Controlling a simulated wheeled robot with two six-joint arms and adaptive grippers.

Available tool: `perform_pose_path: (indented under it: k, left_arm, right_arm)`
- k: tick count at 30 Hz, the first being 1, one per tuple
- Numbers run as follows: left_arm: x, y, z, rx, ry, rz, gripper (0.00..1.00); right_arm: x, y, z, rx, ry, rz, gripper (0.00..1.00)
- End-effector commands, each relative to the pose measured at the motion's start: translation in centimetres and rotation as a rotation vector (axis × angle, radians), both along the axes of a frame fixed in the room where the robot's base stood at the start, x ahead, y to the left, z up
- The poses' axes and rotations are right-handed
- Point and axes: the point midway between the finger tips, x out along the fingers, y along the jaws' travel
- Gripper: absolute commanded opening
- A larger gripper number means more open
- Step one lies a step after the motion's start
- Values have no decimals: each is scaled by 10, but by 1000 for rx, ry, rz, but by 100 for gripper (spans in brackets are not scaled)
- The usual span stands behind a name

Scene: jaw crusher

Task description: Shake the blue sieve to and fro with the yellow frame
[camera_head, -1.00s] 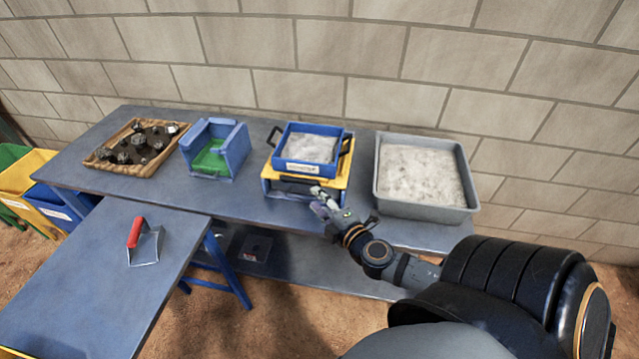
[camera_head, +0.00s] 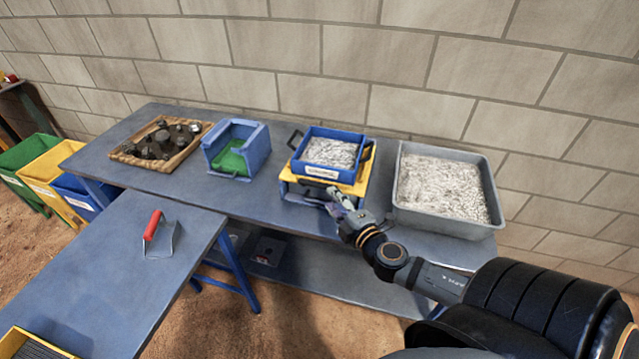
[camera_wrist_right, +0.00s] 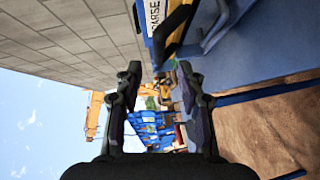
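The blue sieve (camera_head: 329,168) sits level in the yellow frame (camera_head: 364,180) on the back table, with grey-white crushed material inside. It has black handles at its left and right sides. A black bar (camera_head: 320,187) shows at the front of the yellow frame. My right gripper (camera_head: 336,203) is just in front of the frame's front right part; whether it touches cannot be told. My left gripper is not in view.
A grey tray (camera_head: 398,205) of crushed material stands close to the right. A red-handled scoop (camera_head: 160,240) lies on the front table. A wall stands behind.

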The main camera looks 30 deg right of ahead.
Motion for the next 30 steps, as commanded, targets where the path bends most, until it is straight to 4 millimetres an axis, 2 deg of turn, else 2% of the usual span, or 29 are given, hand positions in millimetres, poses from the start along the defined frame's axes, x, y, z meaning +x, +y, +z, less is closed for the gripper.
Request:
perform_pose_path:
  k: [2, 9, 12, 18, 25, 30]
  left_arm:
    - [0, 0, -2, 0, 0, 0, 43]
    - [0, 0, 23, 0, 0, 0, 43]
    - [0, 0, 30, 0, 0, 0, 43]
    - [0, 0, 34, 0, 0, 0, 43]
    - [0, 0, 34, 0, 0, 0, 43]
    - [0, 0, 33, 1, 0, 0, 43]
  right_arm:
    - [16, 0, -1, 10, -10, -3, 39]
    - [63, -4, -2, 11, -6, -2, 39]
    - [77, -5, -5, 7, -3, -1, 39]
    - [89, -5, -11, 4, -3, 3, 39]
    - [90, -5, -12, 3, -3, 3, 39]
    - [90, -5, -12, 2, -3, 3, 18]
